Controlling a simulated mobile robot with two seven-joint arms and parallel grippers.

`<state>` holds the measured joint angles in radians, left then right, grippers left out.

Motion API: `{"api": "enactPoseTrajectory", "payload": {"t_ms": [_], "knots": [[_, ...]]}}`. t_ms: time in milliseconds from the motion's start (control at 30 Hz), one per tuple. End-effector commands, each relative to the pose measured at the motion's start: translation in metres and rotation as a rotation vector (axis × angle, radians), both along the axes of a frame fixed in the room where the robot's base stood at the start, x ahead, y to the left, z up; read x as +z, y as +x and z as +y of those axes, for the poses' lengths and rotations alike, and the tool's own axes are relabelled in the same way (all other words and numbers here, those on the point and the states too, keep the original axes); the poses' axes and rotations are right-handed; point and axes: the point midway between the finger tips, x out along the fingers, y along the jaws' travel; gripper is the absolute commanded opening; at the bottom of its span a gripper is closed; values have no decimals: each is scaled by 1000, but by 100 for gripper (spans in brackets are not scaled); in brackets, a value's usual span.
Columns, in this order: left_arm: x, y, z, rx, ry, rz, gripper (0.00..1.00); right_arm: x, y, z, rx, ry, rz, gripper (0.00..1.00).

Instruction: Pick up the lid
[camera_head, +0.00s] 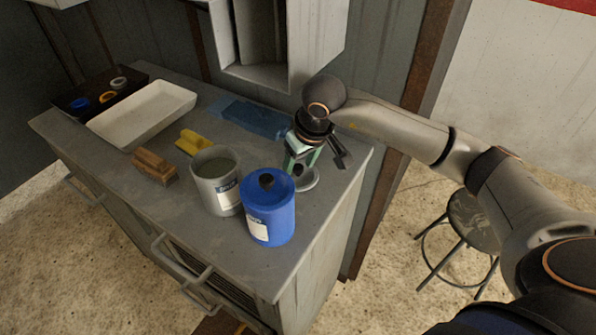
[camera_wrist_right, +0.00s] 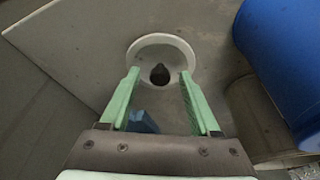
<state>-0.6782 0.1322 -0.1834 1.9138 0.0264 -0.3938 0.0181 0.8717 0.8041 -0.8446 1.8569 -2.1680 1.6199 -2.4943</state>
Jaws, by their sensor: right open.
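The lid (camera_head: 309,183) is a round, pale grey disc lying on the cabinet top, right of the blue canister. In the right wrist view the lid (camera_wrist_right: 188,47) shows a dark knob (camera_wrist_right: 160,74) at its middle. My right gripper (camera_head: 301,166) is open and points down over the lid, partly hiding it in the head view. In the right wrist view its green fingers (camera_wrist_right: 160,80) stand on either side of the knob, with gaps. I cannot tell how far the tips are above the lid. My left gripper is not in view.
A blue canister (camera_head: 268,212) with a black knob and an open grey can (camera_head: 217,184) stand close beside the lid. A blue cloth-like piece (camera_head: 254,118), yellow piece (camera_head: 194,142), wooden brush (camera_head: 155,168) and white tray (camera_head: 107,128) lie farther left. A wall box (camera_head: 279,76) hangs above.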

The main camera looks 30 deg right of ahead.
Motion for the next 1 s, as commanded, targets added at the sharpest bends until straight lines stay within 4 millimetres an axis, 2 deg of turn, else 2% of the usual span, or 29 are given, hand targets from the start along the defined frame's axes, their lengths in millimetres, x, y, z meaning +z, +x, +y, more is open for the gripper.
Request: {"api": "enactPoseTrajectory", "payload": {"t_ms": [233, 767, 1000], "knots": [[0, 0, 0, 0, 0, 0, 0, -1, 0, 0, 0, 0, -1, 61], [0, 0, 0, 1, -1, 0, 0, 0, 0, 0, -1, 0, -1, 1], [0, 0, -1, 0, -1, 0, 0, 0, 0, 0, -1, 0, -1, 0]]}}
